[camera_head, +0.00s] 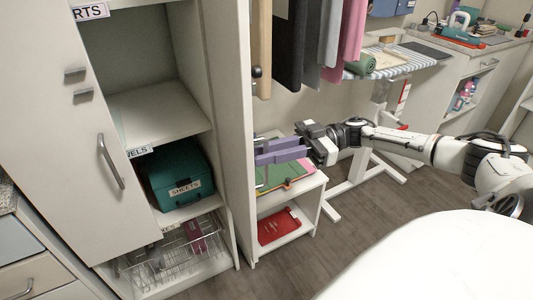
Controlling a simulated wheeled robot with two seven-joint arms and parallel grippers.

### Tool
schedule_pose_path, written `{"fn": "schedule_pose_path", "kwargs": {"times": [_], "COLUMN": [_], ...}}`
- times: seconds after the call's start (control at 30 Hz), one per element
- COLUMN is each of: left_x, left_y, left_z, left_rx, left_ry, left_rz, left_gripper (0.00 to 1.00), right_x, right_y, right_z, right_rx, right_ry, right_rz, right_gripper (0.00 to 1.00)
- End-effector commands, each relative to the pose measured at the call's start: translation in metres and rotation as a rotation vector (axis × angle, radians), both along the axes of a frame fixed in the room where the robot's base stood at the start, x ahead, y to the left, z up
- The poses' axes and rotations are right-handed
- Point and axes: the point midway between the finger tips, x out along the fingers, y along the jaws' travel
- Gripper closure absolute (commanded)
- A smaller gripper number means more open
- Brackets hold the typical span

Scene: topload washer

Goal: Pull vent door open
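No part in the camera_head view can be made out for certain as a vent door. My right gripper (276,149) reaches in from the right and points left. Its two lavender fingers look apart, with nothing visible between them. It is in front of the low white shelf unit (316,192), close to the side panel (237,110) of the tall cabinet; I cannot tell if it touches anything. A white cabinet door (60,130) with a grey bar handle (110,161) is at the left, far from this gripper. My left gripper is out of view.
A teal box (178,170) marked SHEETS and a wire basket (175,252) are in the tall cabinet. A red item (279,226) lies on the low shelf. Clothes (320,40) hang above my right gripper. A striped ironing board (398,63) stands behind. The wood floor (360,215) has free room.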

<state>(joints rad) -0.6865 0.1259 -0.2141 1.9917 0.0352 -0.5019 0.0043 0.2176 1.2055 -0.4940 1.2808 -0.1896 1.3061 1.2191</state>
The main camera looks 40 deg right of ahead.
Motion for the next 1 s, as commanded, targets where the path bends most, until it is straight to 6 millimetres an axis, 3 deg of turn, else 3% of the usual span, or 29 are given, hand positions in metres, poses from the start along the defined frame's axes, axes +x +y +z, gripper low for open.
{"fn": "schedule_pose_path", "kwargs": {"times": [0.23,0.5,0.7,1.0], "left_x": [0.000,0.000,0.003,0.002], "left_y": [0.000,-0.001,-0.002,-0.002], "left_z": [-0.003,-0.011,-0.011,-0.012], "left_rx": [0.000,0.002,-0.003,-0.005], "left_ry": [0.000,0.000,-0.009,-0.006], "left_rz": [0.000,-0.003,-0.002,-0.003], "left_gripper": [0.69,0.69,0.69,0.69], "right_x": [-0.005,-0.025,-0.036,-0.039], "right_y": [-0.013,-0.062,-0.088,-0.096], "right_z": [-0.002,-0.002,-0.001,0.000], "right_rx": [-0.002,-0.001,-0.001,0.000], "right_ry": [0.003,0.002,-0.001,0.000], "right_rz": [-0.001,-0.003,-0.002,0.000], "right_gripper": [0.83,0.83,0.83,0.83]}}
